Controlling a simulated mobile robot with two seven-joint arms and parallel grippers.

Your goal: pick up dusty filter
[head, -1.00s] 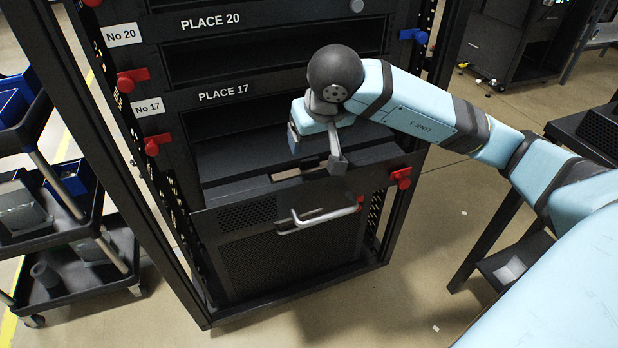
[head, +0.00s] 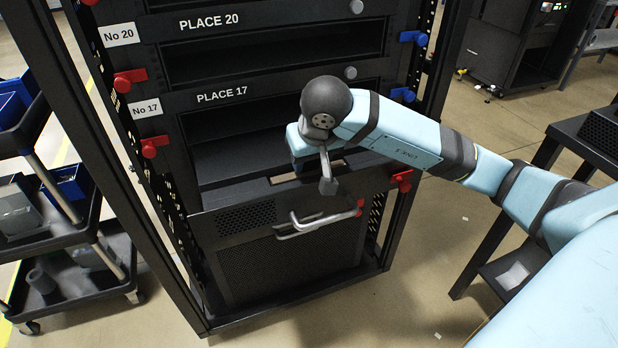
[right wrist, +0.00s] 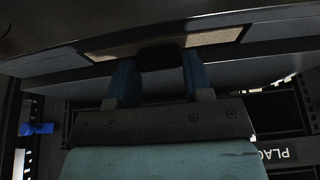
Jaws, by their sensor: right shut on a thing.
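The dusty filter shows as a tan strip with a dark tab in the top of the lower black unit (head: 277,179). In the right wrist view the tan filter (right wrist: 214,38) spans the top, most of it hidden inside the unit. My right gripper (head: 312,172) reaches down to the unit's top edge. In the right wrist view its two blue fingers (right wrist: 158,66) are on either side of the dark tab and shut on it. My left gripper is not in view.
The black rack has open slots labelled PLACE 17 (head: 222,96) and PLACE 20 above. A metal handle (head: 312,222) sticks out from the unit's front below my gripper. A cart (head: 75,275) stands at left.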

